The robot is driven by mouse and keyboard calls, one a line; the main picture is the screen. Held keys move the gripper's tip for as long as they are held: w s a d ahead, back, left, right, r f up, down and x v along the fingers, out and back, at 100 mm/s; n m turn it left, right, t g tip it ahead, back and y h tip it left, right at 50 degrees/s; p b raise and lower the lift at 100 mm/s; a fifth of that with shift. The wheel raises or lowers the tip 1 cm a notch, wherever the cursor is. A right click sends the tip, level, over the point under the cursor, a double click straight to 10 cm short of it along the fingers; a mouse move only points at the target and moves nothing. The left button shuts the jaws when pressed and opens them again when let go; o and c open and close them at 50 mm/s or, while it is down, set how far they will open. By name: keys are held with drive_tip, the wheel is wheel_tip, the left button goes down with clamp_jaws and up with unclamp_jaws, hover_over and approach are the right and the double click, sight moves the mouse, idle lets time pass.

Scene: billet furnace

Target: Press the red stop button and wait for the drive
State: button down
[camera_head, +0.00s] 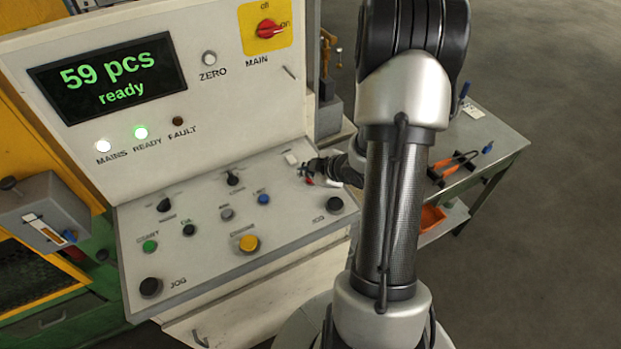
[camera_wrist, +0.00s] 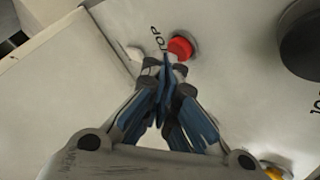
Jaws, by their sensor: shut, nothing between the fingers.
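The red stop button (camera_wrist: 180,48) sits on the panel in the wrist view, beside the label "STOP", which is partly covered by my fingers. My gripper (camera_wrist: 166,62) is shut and empty, its fingertips just beside the button in the picture; I cannot tell whether they touch it. In the head view my gripper (camera_head: 308,172) is over the right part of the sloped panel (camera_head: 190,265), and a bit of red shows at its tips. The display (camera_head: 108,78) reads "59 pcs ready".
Near my gripper are a black jog button (camera_head: 335,204), a blue button (camera_head: 264,199) and a yellow button (camera_head: 249,243). A green start button (camera_head: 150,246) is at the left. A red main switch (camera_head: 268,28) is above. A table (camera_head: 500,135) with tools stands at the right.

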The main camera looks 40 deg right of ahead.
sight(308, 180)
drive_tip(key=shift+f+b, duration=0.4)
idle(0.5)
drive_tip(key=shift+r, duration=0.15)
drive_tip(key=shift+r+p, duration=0.7)
drive_tip(key=shift+p, duration=0.05)
wheel_tip(308, 180, up, 5)
drive_tip(key=p, duration=0.4)
idle(0.9)
